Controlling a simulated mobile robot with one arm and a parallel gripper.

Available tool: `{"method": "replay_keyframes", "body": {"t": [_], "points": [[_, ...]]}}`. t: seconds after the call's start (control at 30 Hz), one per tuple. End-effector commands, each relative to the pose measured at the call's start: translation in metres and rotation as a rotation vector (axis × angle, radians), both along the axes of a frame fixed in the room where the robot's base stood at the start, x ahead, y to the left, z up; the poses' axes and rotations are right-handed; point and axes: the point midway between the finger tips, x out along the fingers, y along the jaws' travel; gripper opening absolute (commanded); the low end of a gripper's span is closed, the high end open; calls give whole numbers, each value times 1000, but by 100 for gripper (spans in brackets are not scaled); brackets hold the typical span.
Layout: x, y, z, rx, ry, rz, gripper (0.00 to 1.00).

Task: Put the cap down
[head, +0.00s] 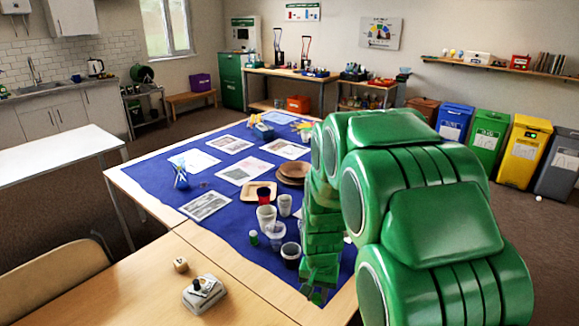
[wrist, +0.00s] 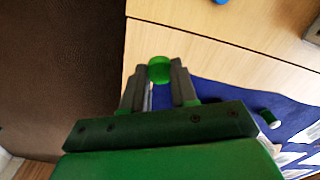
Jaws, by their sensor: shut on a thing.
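A green cap (wrist: 159,69) shows between the fingertips of my gripper (wrist: 158,84) in the wrist view. The fingers are shut on it. It is seen against the bare pale wood of the table (wrist: 160,48), beside the table edge; its height above the wood is hard to judge. In the head view my gripper (head: 315,290) hangs low at the near right part of the table, and the cap cannot be made out there.
A blue cloth (head: 228,228) holds cups, brown plates (head: 292,170), printed sheets and a small green item (head: 254,238). Dark floor lies past the table edge.

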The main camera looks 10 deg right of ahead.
Motion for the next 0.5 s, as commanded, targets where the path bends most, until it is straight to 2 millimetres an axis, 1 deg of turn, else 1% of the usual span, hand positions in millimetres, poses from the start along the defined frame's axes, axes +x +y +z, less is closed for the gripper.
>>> {"method": "replay_keyframes", "body": {"t": [0.03,0.1,0.23,0.4,0.5], "points": [[2,-13,0,0,0,-36,0],[4,-28,0,0,-1,-80,0],[6,-52,0,0,-1,-147,0],[6,-72,1,0,-1,-205,0],[6,-78,1,0,-1,-220,0]]}}
